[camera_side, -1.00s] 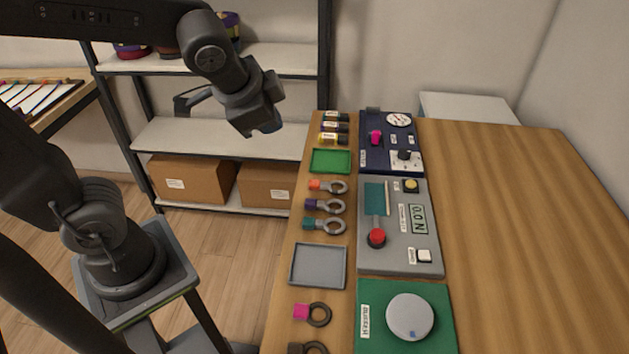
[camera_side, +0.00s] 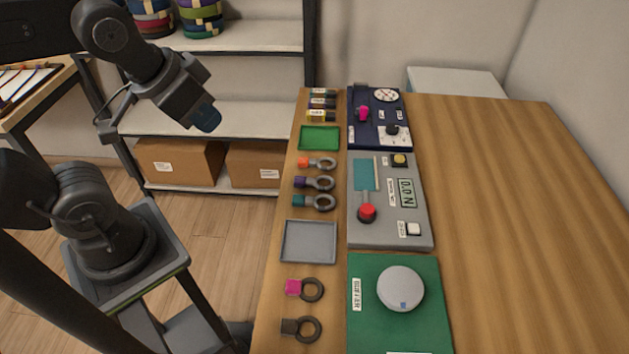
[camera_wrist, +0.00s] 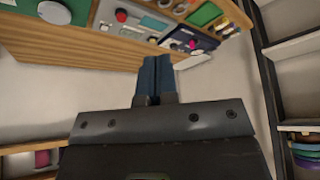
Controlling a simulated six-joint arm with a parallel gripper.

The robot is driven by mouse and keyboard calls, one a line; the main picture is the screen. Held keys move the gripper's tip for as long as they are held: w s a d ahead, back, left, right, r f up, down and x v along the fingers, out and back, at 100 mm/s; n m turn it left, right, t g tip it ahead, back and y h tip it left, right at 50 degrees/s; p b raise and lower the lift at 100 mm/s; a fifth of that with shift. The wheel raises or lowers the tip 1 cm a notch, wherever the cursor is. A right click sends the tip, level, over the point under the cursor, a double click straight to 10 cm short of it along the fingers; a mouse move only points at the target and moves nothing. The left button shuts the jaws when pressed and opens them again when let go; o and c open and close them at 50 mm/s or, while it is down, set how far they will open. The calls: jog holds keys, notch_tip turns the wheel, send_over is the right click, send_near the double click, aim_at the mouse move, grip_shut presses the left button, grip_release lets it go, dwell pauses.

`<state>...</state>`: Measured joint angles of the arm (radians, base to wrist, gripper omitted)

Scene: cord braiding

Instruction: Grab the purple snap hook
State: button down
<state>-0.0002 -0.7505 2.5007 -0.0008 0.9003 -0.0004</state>
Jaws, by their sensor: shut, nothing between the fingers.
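The purple snap hook (camera_side: 314,183) lies on the left part of the wooden table in the side view. It has a purple block at its left end and a grey ring at its right. It lies between an orange-ended hook (camera_side: 317,163) above and a teal-ended hook (camera_side: 314,203) below. My gripper (camera_side: 207,119) is up in the air to the left of the table, well apart from the hook. In the wrist view my gripper (camera_wrist: 155,62) shows its two blue fingers together, with nothing between them. I cannot pick out the purple hook in the wrist view.
A green tray (camera_side: 320,131) and a grey tray (camera_side: 309,223) flank the hooks. Pink-ended (camera_side: 304,289) and dark-ended (camera_side: 302,328) hooks lie lower. A grey panel (camera_side: 420,236) with a red knob stands right of the hooks. Shelves (camera_side: 235,104) stand behind my gripper. The table's right side is clear.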

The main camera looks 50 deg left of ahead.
jog(key=c, duration=0.7)
grip_release()
jog(key=m+g, duration=0.6)
jog(key=m, duration=0.3)
send_over(302, 179)
jog(key=f, duration=2.4)
jog(key=shift+w+d+f, duration=0.1)
jog(key=shift+w+f, duration=0.1)
jog(key=shift+w, duration=0.1)
jog(key=f, duration=0.4)
jog(key=shift+s, duration=0.35)
jog(key=shift+f, duration=0.6)
